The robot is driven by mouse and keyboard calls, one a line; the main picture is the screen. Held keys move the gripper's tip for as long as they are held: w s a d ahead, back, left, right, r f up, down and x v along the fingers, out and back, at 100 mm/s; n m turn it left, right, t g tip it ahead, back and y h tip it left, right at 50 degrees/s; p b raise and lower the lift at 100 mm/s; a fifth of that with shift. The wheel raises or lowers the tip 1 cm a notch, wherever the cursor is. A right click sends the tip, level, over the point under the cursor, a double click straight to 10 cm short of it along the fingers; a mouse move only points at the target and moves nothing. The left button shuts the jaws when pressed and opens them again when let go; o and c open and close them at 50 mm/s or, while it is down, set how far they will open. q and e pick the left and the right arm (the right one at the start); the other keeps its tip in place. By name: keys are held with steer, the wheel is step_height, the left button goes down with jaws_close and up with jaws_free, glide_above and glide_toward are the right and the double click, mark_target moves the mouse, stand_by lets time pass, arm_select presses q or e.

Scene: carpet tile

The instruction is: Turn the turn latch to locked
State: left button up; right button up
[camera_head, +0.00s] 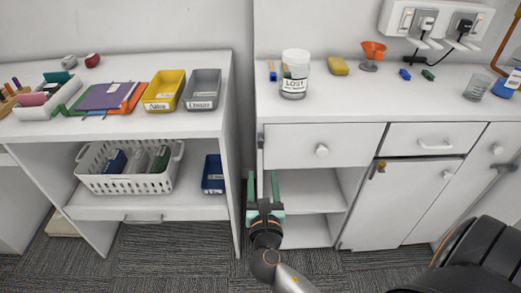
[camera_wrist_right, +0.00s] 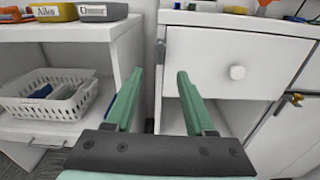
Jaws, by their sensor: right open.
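A small brass-coloured fitting (camera_head: 382,167), which looks like the turn latch, sits at the upper left corner of the white cabinet door (camera_head: 407,195). It also shows at the right edge of the right wrist view (camera_wrist_right: 296,99). Its exact turn position is too small to tell. My right gripper (camera_head: 264,180) has two green fingers spread apart with nothing between them. It is in front of the cabinet's left side, well left of the brass fitting and not touching it. The fingers also show in the right wrist view (camera_wrist_right: 159,85). My left gripper is not in view.
A drawer with a round knob (camera_head: 321,150) is above an open shelf bay (camera_head: 310,190). A small dark fitting (camera_head: 261,141) is at the drawer's left edge. A white basket (camera_head: 130,168) stands on the left shelf. A dark curved thing (camera_head: 480,255) fills the bottom right.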

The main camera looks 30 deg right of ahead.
mark_target(261, 143)
steer(key=x, duration=1.2)
steer(key=shift+w+d+r, duration=0.2)
steer(key=shift+d+r, duration=0.05)
steer(key=shift+r, duration=0.1)
steer(key=shift+n, duration=0.3)
jaws_close()
